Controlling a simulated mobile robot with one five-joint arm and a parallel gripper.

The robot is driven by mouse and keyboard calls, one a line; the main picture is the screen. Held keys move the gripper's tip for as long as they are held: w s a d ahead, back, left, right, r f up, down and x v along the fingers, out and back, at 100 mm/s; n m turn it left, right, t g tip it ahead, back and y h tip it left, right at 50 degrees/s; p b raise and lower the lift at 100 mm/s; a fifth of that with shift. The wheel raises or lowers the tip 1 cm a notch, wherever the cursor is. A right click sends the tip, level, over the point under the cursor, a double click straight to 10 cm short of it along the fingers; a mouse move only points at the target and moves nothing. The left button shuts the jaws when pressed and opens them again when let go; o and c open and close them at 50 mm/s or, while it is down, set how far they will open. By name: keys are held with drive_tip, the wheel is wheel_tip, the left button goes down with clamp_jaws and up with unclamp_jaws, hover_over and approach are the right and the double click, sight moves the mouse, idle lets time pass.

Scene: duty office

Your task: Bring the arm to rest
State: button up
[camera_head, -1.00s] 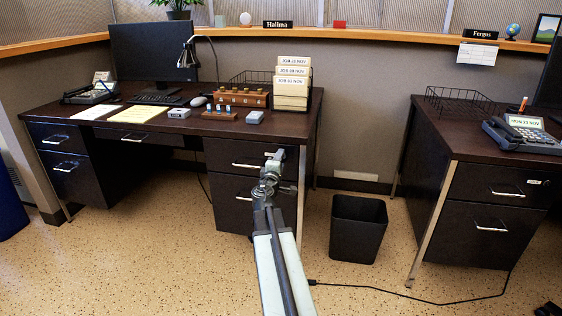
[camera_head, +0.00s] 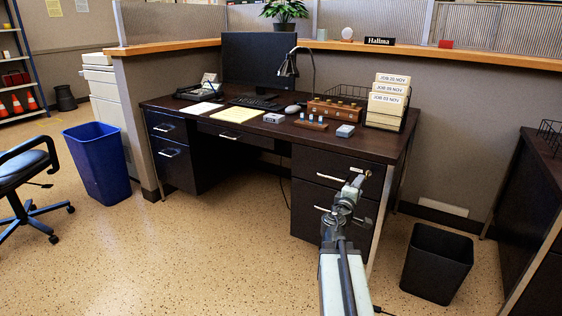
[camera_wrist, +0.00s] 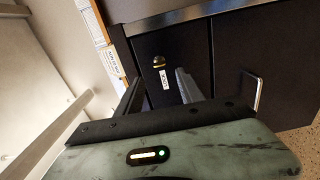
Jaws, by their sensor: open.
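My arm stretches forward from the bottom of the head view. My gripper (camera_head: 357,182) is at its end, in front of the right-hand drawers of the desk (camera_head: 270,140), below the desk top. In the wrist view my gripper (camera_wrist: 158,92) is open, with its two dark fingers apart and nothing between them. A dark drawer front (camera_wrist: 175,60) with a lock and a small label shows beyond the fingers. I cannot tell whether the fingers touch the drawer front.
A black waste bin (camera_head: 437,265) stands right of my arm. A blue bin (camera_head: 97,165) and an office chair (camera_head: 25,175) stand at the left. A second desk (camera_head: 535,215) is at the right edge. The floor (camera_head: 200,255) left of my arm is clear.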

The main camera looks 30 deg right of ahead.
drive_tip(key=w+a+f+m+y+p, duration=0.1)
drive_tip(key=w+a+y+p, duration=0.3)
drive_tip(key=a, duration=0.7)
drive_tip(key=w+a+m+y+p, duration=0.1)
drive_tip(key=w+a, duration=0.4)
drive_tip(key=a, duration=0.6)
drive_tip(key=s+a+f+m+g+y+p, duration=0.1)
drive_tip(key=s+a+f+g+y, duration=0.2)
drive_tip(key=s+a+f, duration=0.35)
drive_tip(key=s+a+f+m+g+y, duration=0.2)
drive_tip(key=s+a+f+g+y, duration=0.15)
drive_tip(key=a, duration=0.65)
drive_tip(key=s+a+f+m+g+y+p, duration=0.1)
drive_tip(key=s+a+f+g+y, duration=0.35)
drive_tip(key=a, duration=0.45)
wheel_tip(320, 180, up, 36)
drive_tip(key=s+t+p, duration=0.1)
drive_tip(key=p, duration=3.6)
drive_tip(key=shift+r+h+p, duration=0.15)
drive_tip(key=shift+h+p, duration=0.15)
drive_tip(key=shift+h, duration=0.1)
drive_tip(key=shift+d, duration=0.1)
